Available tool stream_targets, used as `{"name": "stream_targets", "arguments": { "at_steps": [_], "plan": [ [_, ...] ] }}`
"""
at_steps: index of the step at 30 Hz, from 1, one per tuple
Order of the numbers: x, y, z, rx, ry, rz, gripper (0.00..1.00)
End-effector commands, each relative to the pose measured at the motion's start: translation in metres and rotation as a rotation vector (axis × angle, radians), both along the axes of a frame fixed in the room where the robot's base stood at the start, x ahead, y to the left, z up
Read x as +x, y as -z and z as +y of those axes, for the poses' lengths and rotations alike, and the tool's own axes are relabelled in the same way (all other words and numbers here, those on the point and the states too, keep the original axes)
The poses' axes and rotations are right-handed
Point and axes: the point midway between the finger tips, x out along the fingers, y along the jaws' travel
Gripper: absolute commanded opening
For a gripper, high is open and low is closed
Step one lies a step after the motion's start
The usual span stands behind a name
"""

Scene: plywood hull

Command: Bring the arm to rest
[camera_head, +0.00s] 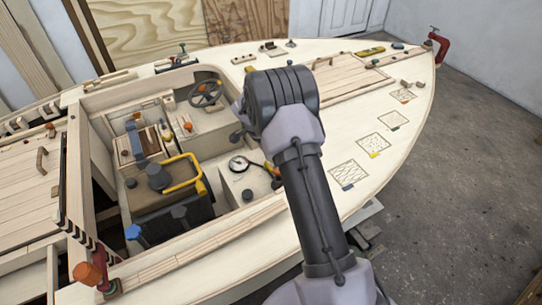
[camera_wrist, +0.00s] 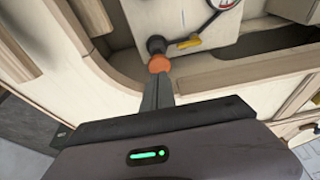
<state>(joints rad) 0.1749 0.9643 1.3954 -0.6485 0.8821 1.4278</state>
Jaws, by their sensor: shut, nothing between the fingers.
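My arm rises across the middle of the head view, with its bend (camera_head: 280,95) above the hull's side deck. My gripper is hidden behind the arm there. In the wrist view my gripper (camera_wrist: 158,80) is shut, its dark fingers together with nothing held. An orange knob-like piece (camera_wrist: 159,63) and a black round piece (camera_wrist: 156,45) show right at the fingertips. I cannot tell whether they touch the fingers.
The plywood hull (camera_head: 400,95) has an open cockpit with a steering wheel (camera_head: 206,92), a round gauge (camera_head: 239,164) and a yellow handle (camera_head: 183,173). A red clamp (camera_head: 439,45) grips the bow; another clamp (camera_head: 88,274) stands lower left. Clear concrete floor (camera_head: 470,190) lies right.

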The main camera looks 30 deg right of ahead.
Motion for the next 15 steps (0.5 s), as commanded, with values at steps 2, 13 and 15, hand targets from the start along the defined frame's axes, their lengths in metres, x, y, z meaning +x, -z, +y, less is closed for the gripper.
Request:
{"name": "stream_targets", "arguments": {
  "at_steps": [2,13,15],
  "plan": [
    [0.000,0.000,0.000,0.000,0.000,0.000,0.00],
    [-0.014,-0.090,0.029,0.039,-0.141,-0.038,0.00],
    [-0.041,-0.153,0.056,0.068,-0.273,-0.068,0.00]
  ]
}}
